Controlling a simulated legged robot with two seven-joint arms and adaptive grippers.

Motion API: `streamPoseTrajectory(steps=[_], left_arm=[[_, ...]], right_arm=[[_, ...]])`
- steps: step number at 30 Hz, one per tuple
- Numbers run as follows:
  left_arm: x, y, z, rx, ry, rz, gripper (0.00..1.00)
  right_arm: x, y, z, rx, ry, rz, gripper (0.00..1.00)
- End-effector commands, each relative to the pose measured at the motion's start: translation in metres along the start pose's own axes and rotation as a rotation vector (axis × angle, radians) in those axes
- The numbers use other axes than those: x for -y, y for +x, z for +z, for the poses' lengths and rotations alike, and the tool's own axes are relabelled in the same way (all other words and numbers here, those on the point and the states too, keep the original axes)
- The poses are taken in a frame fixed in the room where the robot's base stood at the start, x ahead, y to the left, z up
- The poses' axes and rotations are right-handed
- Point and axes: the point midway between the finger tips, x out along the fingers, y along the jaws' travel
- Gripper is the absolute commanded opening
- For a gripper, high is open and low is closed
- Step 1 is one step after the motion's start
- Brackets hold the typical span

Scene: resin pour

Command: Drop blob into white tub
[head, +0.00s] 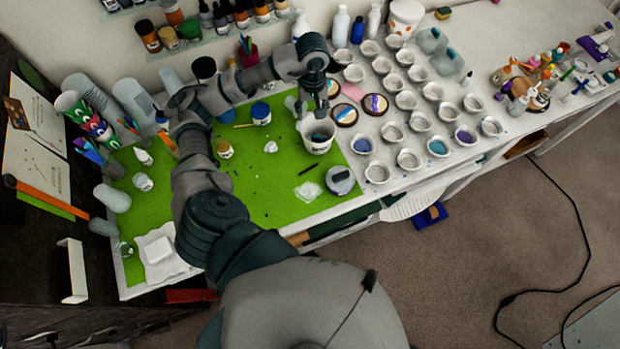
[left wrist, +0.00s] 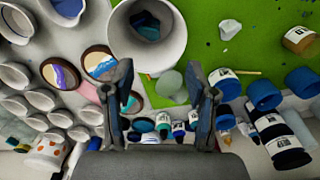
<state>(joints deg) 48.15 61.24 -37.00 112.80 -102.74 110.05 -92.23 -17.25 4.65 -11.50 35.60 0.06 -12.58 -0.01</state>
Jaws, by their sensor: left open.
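The white tub (head: 318,145) stands upright on the green mat near its right edge. In the left wrist view the tub (left wrist: 172,42) shows from above with its mouth open. My left gripper (head: 312,108) is just above the tub's back rim, pointing down. In the left wrist view its fingers (left wrist: 163,105) are spread apart, with nothing held between them. My right gripper is not in view.
Rows of small white cups (head: 405,100) stand right of the tub. Round painted pieces (head: 345,115) lie close beside it. A grey lidded jar (head: 341,180) stands in front of it. A pale translucent lump or cup (left wrist: 170,83) is behind it. Green mat (head: 255,195) is fairly free.

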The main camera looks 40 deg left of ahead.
Motion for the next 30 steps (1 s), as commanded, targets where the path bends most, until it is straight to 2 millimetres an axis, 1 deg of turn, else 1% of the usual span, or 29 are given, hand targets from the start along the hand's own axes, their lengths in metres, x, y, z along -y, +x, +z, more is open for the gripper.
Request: streamPoseTrajectory(steps=[1, 4, 6, 9, 15, 30], left_arm=[[-0.001, -0.014, 0.000, -0.005, 0.001, 0.004, 0.57], [-0.002, -0.037, 0.000, -0.004, 0.001, 0.004, 0.57], [-0.002, -0.049, 0.000, -0.005, 0.001, 0.002, 0.57], [-0.002, -0.060, 0.000, -0.005, 0.000, 0.001, 0.57], [-0.001, -0.069, 0.001, -0.001, 0.000, 0.000, 0.57], [-0.001, -0.070, 0.001, -0.001, 0.000, 0.000, 0.57]], right_arm=[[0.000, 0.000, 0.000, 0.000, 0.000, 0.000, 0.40], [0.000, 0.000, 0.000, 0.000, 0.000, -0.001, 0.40], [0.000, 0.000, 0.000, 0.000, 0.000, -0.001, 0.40], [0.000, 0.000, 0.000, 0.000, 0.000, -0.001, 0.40], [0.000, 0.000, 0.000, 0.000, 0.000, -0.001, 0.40], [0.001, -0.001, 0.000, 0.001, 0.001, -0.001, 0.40]])
